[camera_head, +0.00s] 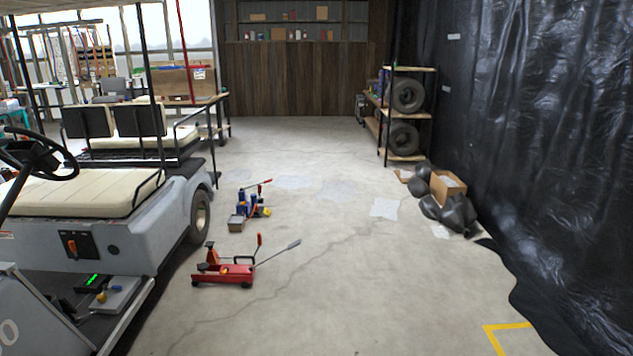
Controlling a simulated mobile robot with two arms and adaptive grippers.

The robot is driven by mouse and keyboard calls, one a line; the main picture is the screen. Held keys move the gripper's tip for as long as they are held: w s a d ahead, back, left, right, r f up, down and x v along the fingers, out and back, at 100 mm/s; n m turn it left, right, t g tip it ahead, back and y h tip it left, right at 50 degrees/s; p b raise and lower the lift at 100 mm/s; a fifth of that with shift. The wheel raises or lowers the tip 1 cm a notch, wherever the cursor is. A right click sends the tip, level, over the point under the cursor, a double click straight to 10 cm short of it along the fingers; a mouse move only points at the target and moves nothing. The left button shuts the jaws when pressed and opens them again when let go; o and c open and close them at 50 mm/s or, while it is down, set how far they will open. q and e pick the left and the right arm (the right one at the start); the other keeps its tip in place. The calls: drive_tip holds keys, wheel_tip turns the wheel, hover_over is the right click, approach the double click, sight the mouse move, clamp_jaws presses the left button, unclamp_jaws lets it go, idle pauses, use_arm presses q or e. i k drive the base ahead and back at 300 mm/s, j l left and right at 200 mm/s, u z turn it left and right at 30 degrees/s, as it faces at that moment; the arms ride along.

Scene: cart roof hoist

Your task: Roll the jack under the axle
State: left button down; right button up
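A red floor jack (224,271) stands on the concrete floor in the middle left, beside the cart. Its handle (278,253) points up and to the right, and a second red lever rises near it. The grey cart (130,225) with cream seats fills the left side. Its rear wheel (199,214) touches the floor behind the jack. The axle is hidden by the cart body. The jack is apart from the wheel, on the open floor. Neither of my grippers shows in the head view.
Blue and yellow tools with a red handle (247,207) stand on the floor beside the rear wheel. A tire rack (404,108), black bags (452,212) and a cardboard box (446,186) line the right side. A yellow floor marking (505,327) is at lower right. The middle floor is clear.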

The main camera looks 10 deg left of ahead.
sight(237, 273)
drive_tip(key=i+j+u, duration=0.15)
drive_tip(key=i+u, duration=0.15)
drive_tip(key=i, duration=0.3)
drive_tip(key=i+u, duration=0.3)
drive_tip(key=i, duration=0.25)
drive_tip(key=i+u, duration=0.3)
drive_tip(key=i, duration=0.3)
drive_tip(key=i+l+u, duration=0.3)
drive_tip(key=i, duration=0.3)
